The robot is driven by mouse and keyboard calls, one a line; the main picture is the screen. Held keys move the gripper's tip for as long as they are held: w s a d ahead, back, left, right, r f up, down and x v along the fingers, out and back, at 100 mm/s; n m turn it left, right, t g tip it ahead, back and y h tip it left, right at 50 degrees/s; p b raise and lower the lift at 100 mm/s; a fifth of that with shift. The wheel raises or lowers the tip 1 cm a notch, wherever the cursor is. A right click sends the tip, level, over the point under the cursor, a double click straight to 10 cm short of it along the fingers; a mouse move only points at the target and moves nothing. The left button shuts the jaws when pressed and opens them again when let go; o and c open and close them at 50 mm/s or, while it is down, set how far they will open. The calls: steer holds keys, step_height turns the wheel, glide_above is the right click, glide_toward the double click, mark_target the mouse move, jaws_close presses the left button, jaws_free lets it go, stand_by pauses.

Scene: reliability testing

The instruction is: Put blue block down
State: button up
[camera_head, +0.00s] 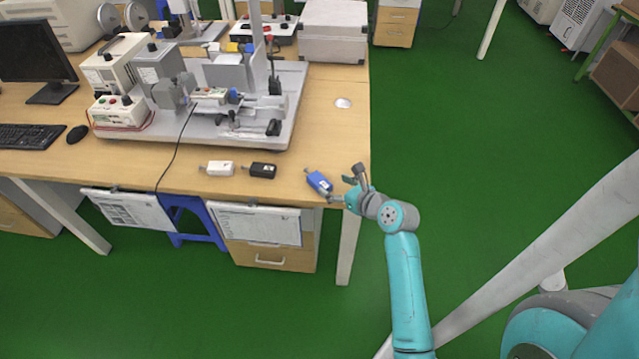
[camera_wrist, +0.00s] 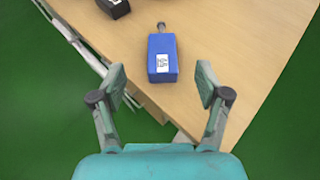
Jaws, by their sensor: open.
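The blue block (camera_head: 319,182) lies on the wooden table (camera_head: 337,130) near its front right corner. It has a white label and a small metal stub at one end. In the wrist view the blue block (camera_wrist: 163,60) lies flat on the tabletop, ahead of my gripper (camera_wrist: 161,82) and between the lines of its two fingers. The fingers are spread wide and do not touch the block. In the head view my gripper (camera_head: 344,188) is at the table corner, just right of the block.
A black block (camera_head: 262,170) and a white block (camera_head: 220,168) lie left of the blue one. A test rig on a grey base plate (camera_head: 285,122) stands behind them. The table's right edge is close, with green floor (camera_head: 470,150) beyond. Bare tabletop lies behind the blue block.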

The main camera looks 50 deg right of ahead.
mark_target(318, 180)
steer(key=x, duration=0.4)
steer(key=shift+w+f, duration=0.1)
steer(key=shift+f, duration=0.05)
steer(key=shift+s+f+x, duration=0.1)
steer(key=shift+f+x, duration=0.05)
steer(key=shift+x, duration=0.75)
steer(key=shift+s+f+x, duration=0.1)
steer(key=shift+f+x, duration=0.05)
steer(key=shift+x, duration=0.75)
steer(key=shift+f+x, duration=0.2)
steer(key=shift+x, duration=0.7)
steer(key=c, duration=1.4)
